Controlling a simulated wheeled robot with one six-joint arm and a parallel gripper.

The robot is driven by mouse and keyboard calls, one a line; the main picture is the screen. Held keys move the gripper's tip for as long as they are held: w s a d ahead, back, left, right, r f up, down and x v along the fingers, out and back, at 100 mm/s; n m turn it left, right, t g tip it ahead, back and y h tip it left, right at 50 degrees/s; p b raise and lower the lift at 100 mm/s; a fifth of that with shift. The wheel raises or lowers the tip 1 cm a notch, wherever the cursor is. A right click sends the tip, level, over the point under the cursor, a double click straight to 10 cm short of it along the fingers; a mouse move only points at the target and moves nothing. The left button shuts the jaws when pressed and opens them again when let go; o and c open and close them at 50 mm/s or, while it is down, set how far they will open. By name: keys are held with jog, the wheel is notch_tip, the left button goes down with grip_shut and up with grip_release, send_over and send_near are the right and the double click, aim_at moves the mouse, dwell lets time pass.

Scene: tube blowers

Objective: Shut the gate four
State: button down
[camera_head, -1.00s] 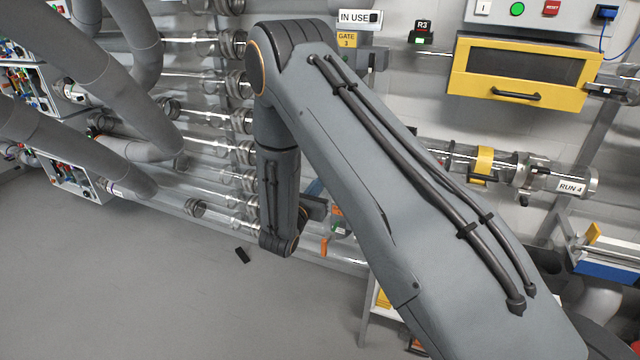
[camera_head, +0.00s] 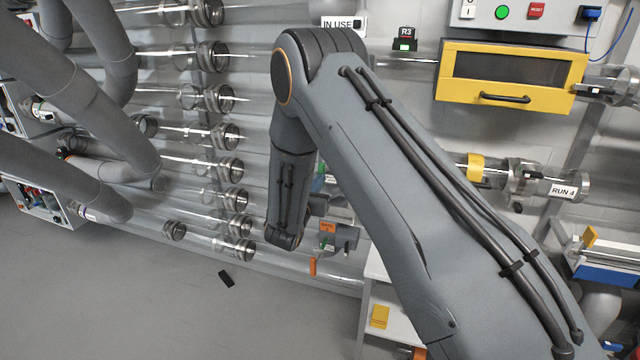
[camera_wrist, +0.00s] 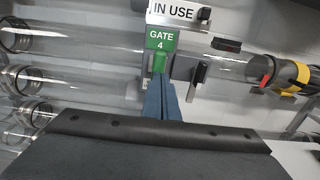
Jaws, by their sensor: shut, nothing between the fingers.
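In the wrist view the green gate four plate (camera_wrist: 161,41), lettered "GATE 4", stands on the tube line under an "IN USE" sign (camera_wrist: 174,11). A dark upright handle-like piece (camera_wrist: 199,73) is just right of it. My gripper (camera_wrist: 160,84) points at the gate with its blue-grey fingers together and nothing between them. The fingertips overlap the area just below the green plate; I cannot tell whether they touch it. The gate's lower part is hidden behind the fingers. In the head view my arm hides the gripper and most of the gate area.
Clear tubes with metal collars (camera_head: 235,200) run along the wall at left. A carrier with a yellow band (camera_wrist: 292,77) lies in the tube right of the gate. A yellow drawer unit (camera_head: 510,75) and a tube end marked "RUN 4" (camera_head: 563,190) are at right.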

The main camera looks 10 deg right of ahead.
jog(key=shift+w+a+r, duration=0.1)
jog(key=shift+w+r, duration=0.1)
jog(key=shift+r, duration=0.1)
